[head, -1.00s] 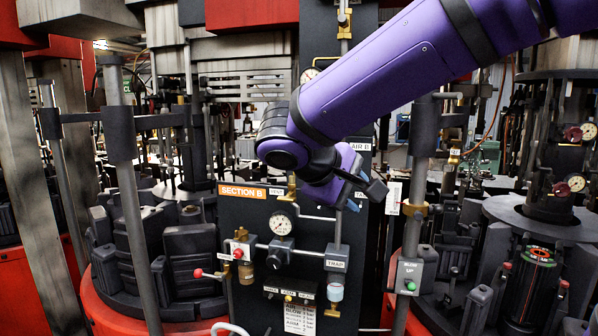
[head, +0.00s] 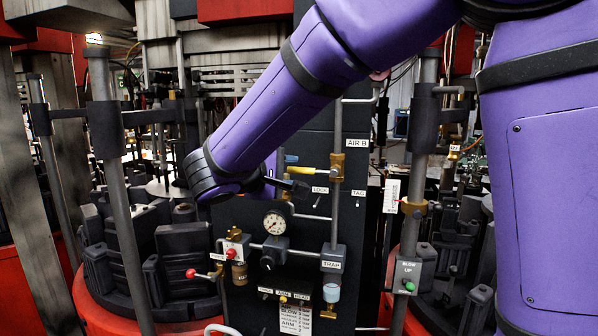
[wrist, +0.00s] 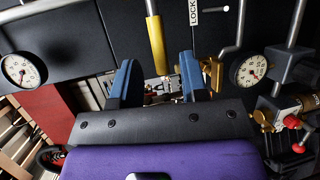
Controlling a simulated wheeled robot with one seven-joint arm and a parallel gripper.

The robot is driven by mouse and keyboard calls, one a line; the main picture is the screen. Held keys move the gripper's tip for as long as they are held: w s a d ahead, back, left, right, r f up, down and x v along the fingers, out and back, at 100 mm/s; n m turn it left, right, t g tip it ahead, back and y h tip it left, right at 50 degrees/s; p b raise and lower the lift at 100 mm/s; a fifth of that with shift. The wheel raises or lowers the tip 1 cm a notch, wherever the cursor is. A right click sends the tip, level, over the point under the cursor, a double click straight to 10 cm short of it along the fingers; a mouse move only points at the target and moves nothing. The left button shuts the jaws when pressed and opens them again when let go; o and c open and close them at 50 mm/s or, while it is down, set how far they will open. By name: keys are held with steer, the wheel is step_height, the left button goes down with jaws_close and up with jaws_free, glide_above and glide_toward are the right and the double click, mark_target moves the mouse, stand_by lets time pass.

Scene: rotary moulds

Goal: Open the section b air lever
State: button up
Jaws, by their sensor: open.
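The section B air lever (head: 308,172) is a yellow handle on a brass valve (head: 337,166), under the AIR B label (head: 357,142). In the head view it lies across the vertical pipe, pointing left toward my gripper. In the wrist view the yellow lever (wrist: 156,48) runs down between the two blue fingers. My gripper (wrist: 158,82) is open, with one finger on each side of the lever's end; I see no firm contact. In the head view my gripper (head: 289,172) is partly hidden by my purple arm.
A pressure gauge (head: 274,223), a TRAP block (head: 333,259) and a red-knobbed valve (head: 234,246) sit below the lever on the dark panel. LOCK (head: 320,190) and TAG labels are just beneath it. A grey post with a green BLOW UP button (head: 409,286) stands right.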

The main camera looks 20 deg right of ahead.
mark_target(297, 171)
steer(key=shift+x, duration=2.1)
jaws_close()
